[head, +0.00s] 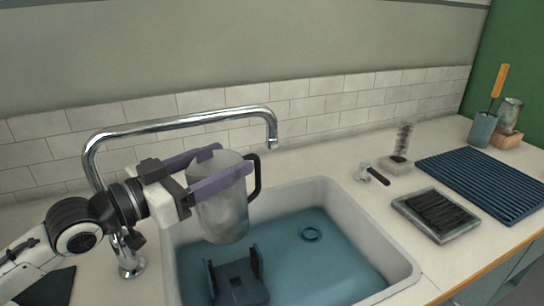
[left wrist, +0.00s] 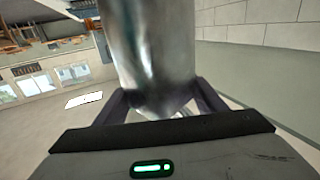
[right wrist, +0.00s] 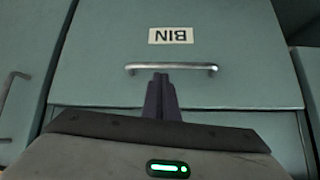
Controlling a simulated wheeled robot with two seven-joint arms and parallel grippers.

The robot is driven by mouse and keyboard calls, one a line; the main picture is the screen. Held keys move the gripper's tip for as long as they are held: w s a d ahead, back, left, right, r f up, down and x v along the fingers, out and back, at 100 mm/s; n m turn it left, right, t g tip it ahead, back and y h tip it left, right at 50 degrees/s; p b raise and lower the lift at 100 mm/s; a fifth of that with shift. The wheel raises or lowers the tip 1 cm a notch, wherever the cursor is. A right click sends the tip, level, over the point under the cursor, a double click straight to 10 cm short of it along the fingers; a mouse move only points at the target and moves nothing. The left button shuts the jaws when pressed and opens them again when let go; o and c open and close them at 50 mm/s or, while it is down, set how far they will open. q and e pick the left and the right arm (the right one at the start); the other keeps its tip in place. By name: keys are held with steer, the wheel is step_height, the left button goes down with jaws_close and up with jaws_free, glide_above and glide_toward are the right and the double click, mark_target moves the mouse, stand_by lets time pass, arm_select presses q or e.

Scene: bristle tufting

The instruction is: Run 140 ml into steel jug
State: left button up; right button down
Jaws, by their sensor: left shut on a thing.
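The steel jug (head: 222,208), a grey metal cup with a black handle on its right, hangs upright over the sink. My left gripper (head: 206,176) is shut around its upper body with its purple fingers. The jug also fills the middle of the left wrist view (left wrist: 160,50). The chrome tap (head: 180,122) arches over from the left; its outlet is above and to the right of the jug. No stream shows. The jug's inside is hidden. My right gripper (right wrist: 161,95) has its fingers together and empty, before a drawer marked BIN (right wrist: 200,80).
The sink (head: 400,262) has a blue floor, a drain ring (head: 311,234) and a dark cradle (head: 236,282) under the jug. A small chrome fitting with a dark lever (head: 377,176), a brush (head: 402,150), a black-topped tray (head: 437,213) and a ribbed blue mat (head: 488,180) stand right.

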mark_target(223, 218)
arm_select(q)
steer(key=f, duration=0.5)
steer(key=shift+s+f, duration=0.1)
steer(key=shift+s, duration=0.2)
arm_select(e)
steer(key=shift+s+f, duration=0.2)
steer(key=shift+s, duration=0.4)
steer(key=c, duration=2.5)
jaws_free()
steer(key=shift+w, duration=0.1)
